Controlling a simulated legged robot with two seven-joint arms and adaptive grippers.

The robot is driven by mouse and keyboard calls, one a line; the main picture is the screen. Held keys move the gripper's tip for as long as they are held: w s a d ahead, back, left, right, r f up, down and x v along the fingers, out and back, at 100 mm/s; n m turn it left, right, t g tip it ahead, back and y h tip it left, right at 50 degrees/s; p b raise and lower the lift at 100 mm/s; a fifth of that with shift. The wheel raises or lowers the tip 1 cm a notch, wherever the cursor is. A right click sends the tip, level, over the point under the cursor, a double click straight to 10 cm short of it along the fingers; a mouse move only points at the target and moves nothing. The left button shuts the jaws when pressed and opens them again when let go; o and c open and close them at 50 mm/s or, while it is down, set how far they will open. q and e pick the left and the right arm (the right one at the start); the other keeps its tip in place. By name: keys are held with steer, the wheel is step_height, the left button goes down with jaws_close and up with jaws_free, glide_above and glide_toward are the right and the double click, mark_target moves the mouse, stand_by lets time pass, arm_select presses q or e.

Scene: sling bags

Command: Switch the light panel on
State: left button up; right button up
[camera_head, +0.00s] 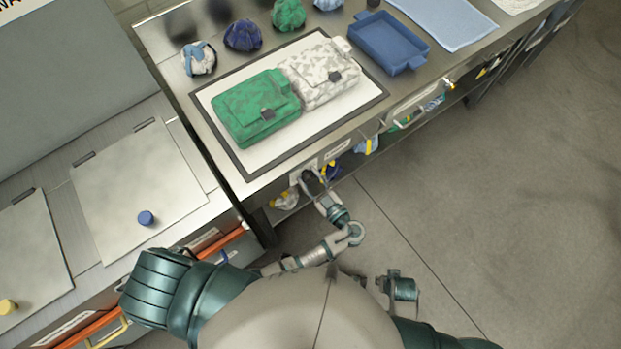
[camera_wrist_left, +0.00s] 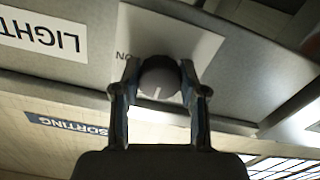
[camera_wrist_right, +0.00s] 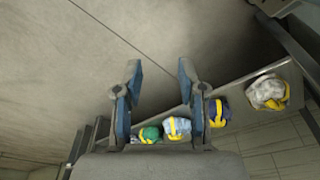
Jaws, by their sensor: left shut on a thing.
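The light panel (camera_head: 290,140) is a white, dark-bordered rectangle set in the steel bench. A green sling bag (camera_head: 255,108) and a grey-white patterned bag (camera_head: 318,72) lie on it. I cannot tell from its surface whether it is lit. My left gripper (camera_head: 312,182) is at the bench front below the panel. In the left wrist view, my left gripper (camera_wrist_left: 160,82) is shut on a round dark knob (camera_wrist_left: 160,75) with a white mark, on a plate lettered "ON". My right gripper (camera_wrist_right: 160,82) is open and empty, above the floor.
A blue tray (camera_head: 388,45) and several bundled bags lie on the bench. A "LIGHT" label (camera_wrist_left: 42,36) is beside the knob plate. The lower shelf (camera_wrist_right: 240,95) holds several bags with yellow parts. The floor (camera_head: 480,200) at right is clear.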

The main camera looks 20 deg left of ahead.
arm_select(q)
steer(key=shift+d+f, duration=0.1)
arm_select(e)
steer(key=shift+d, duration=0.2)
arm_select(q)
steer(key=shift+m, duration=0.3)
steer(key=m, duration=0.3)
steer(key=shift+s, duration=0.1)
steer(key=m, duration=0.3)
steer(key=shift+p, duration=0.35)
steer(key=m+p, duration=0.1)
steer(key=m, duration=0.3)
steer(key=shift+s+f+m, duration=0.1)
steer(key=shift+m, duration=0.3)
steer(key=m+p, duration=0.2)
steer(key=m, duration=0.2)
steer(key=shift+s+m+p, duration=0.1)
steer(key=shift+m+p, duration=0.4)
steer(key=shift+m, duration=1)
arm_select(e)
steer(key=s+f, duration=0.4)
steer(key=f, duration=0.7)
steer(key=shift+s+d+f+g, duration=0.15)
steer(key=shift+s+d+g, duration=0.15)
steer(key=shift+s, duration=0.1)
